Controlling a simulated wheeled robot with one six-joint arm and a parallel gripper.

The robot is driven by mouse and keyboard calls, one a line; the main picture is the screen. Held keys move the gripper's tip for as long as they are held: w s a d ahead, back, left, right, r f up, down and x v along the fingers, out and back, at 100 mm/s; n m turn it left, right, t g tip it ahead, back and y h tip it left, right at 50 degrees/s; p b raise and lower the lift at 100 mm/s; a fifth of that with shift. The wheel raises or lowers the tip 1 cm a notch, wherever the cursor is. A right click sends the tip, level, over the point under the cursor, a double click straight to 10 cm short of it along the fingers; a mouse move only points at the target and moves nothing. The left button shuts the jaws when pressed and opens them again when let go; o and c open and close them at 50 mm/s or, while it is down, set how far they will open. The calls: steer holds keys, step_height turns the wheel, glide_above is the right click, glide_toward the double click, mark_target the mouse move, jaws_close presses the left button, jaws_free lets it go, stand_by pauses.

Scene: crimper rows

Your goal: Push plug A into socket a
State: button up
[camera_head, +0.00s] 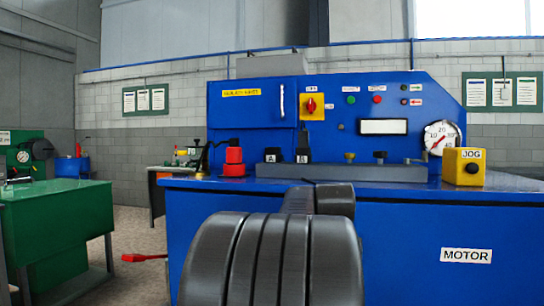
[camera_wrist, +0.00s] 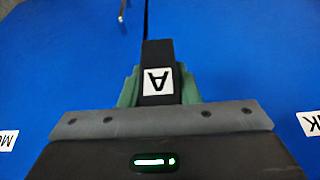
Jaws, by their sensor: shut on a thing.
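In the wrist view, plug A (camera_wrist: 157,60) is a black block with a white label, its letter A upside down in the picture. My gripper (camera_wrist: 157,88) is shut on it, with green pads on both sides. A blue surface lies behind it; the plug's far end and any contact are not clear. In the head view, a black piece marked A (camera_head: 272,156) stands by the left end of a grey rail (camera_head: 340,173), beside a black piece marked B (camera_head: 303,150). I cannot tell socket a apart. My arm hides my gripper in the head view.
A red post (camera_head: 233,161) with a dark cable stands left of the rail. A yellow JOG box (camera_head: 464,166) is at the right of the blue bench (camera_head: 410,215). The blue panel (camera_head: 240,108) rises behind. A green table (camera_head: 55,215) stands left.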

steer(key=w+a+f+n, duration=0.15)
steer(key=a+f, duration=0.35)
steer(key=f, duration=0.6)
steer(key=w+a+f+n+y, duration=0.15)
steer(key=a+f, duration=0.35)
steer(key=f, duration=0.5)
steer(key=w+a+f, duration=0.2)
steer(key=a+f, duration=0.3)
steer(key=f, duration=0.6)
step_height(320, 180, up, 30)
steer(key=w+p, duration=0.2)
steer(key=p, duration=3.3)
steer(key=shift+w+d, duration=0.15)
